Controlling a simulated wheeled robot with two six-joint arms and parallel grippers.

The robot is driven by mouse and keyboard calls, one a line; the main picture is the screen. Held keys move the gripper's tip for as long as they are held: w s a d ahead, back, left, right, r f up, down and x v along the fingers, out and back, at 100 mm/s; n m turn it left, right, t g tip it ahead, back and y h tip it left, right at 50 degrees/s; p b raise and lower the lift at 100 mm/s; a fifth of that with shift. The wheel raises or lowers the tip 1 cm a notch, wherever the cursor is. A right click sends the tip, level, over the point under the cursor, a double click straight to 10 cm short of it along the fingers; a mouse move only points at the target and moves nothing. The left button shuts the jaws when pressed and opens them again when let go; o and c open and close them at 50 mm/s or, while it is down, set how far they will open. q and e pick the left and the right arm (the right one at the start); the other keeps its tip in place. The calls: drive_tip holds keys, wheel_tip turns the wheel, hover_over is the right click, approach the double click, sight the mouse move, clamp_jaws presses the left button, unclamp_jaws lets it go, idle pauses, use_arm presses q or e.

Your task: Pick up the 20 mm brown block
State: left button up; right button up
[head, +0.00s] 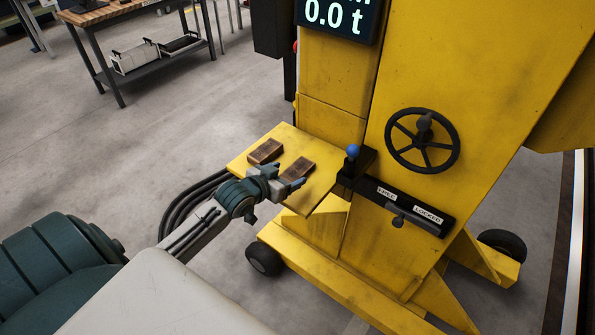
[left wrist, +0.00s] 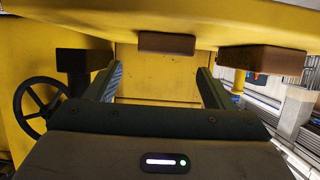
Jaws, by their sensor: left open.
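Two brown blocks lie apart on the yellow shelf (head: 319,192). The left block (head: 265,151) shows in the left wrist view (left wrist: 262,60) at the upper right and looks thicker. The right block (head: 298,167) shows in the left wrist view (left wrist: 165,43) at the top centre and looks thinner. My right gripper is out of view.
A yellow jack column rises behind the shelf with a black handwheel (head: 422,140), a blue-knobbed lever (head: 352,152) and a locking handle plate (head: 405,206). Its display (head: 338,14) reads 0.0 t. A workbench (head: 105,12) stands far left. Open floor lies left of the shelf.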

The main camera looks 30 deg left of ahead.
sight(297, 170)
use_arm(q)
drive_tip(key=x, duration=0.2)
drive_tip(key=p+x, duration=0.1)
drive_tip(key=x, duration=0.2)
drive_tip(key=shift+a+f, duration=0.15)
drive_tip(key=shift+f, duration=0.1)
drive_tip(key=shift+s, duration=0.1)
drive_tip(key=shift+c, duration=0.3)
drive_tip(key=c, duration=1)
